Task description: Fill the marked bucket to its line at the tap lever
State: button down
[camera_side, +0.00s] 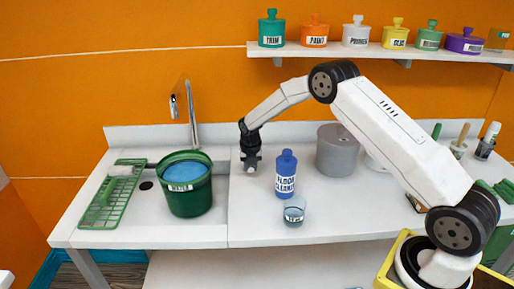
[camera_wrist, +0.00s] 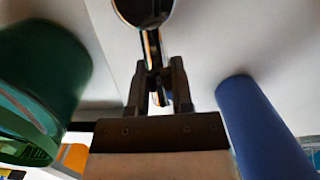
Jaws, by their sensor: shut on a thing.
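The green bucket (camera_side: 188,205), labelled "WATER", stands upright on the counter. It holds blue water (camera_side: 186,171) not far below its rim; I cannot make out a fill line. The tap (camera_side: 193,118) rises behind it, with a small oval piece (camera_side: 173,106) at its upper left that may be the lever. No stream shows. My gripper (camera_side: 250,163) points down, right of the bucket and apart from it. In the wrist view my gripper (camera_wrist: 157,90) is shut on a thin stem of a dark round-ended thing (camera_wrist: 145,9). The bucket also shows at left there (camera_wrist: 45,70).
A blue floor cleaner bottle (camera_side: 286,176) stands close to my gripper's right, with a labelled glass (camera_side: 294,211) in front. A grey canister (camera_side: 337,150) is behind. A green rack (camera_side: 110,200) lies left of the bucket. Labelled jars line the shelf (camera_side: 380,50).

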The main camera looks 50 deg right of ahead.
jog(key=c, duration=0.5)
grip_release()
jog(key=shift+r, duration=0.15)
jog(key=shift+r, duration=3.4)
